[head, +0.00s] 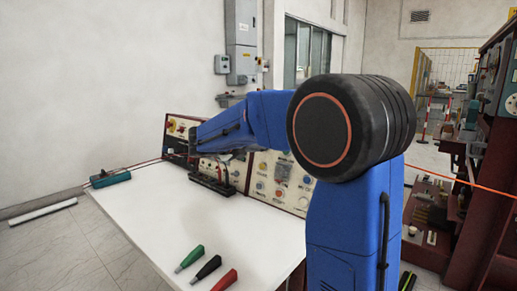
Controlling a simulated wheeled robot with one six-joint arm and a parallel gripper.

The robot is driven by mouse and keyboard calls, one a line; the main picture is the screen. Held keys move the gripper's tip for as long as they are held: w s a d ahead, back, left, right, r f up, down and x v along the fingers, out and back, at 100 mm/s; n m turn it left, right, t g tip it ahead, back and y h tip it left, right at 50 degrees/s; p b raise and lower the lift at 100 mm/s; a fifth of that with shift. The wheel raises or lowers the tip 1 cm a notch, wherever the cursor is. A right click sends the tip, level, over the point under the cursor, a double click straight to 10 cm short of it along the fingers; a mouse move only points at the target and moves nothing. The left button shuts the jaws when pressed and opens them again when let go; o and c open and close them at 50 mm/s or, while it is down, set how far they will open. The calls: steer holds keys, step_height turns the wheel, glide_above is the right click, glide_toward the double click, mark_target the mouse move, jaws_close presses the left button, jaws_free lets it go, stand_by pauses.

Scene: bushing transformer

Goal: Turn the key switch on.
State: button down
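The control panel (278,180) stands along the back of the white table and carries several knobs, buttons and sockets. I cannot pick out the key switch among these small controls; part of the panel is hidden behind my blue arm. My arm reaches left across the panel, and its far end is close to the panel's left part (180,127). My gripper (194,160) is small and dark at that far end, near the panel face. Its fingers are too small to make out, and I cannot tell whether it touches anything.
A green (189,258), a black (206,268) and a red probe-like piece (225,281) lie at the table's front edge. A teal device (110,178) sits at the far left. The white tabletop (165,215) is mostly clear. A machine rack (490,150) stands at right.

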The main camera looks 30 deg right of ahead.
steer(key=shift+m+t+y, duration=0.15)
steer(key=shift+m+t, duration=0.2)
steer(key=shift+m, duration=3.85)
steer(key=shift+m+t+y, duration=0.15)
steer(key=shift+m+t, duration=0.2)
steer(key=shift+m, duration=3.85)
steer(key=c, duration=1.9)
jaws_free()
steer(key=shift+c, duration=0.2)
steer(key=shift+s+a, duration=0.1)
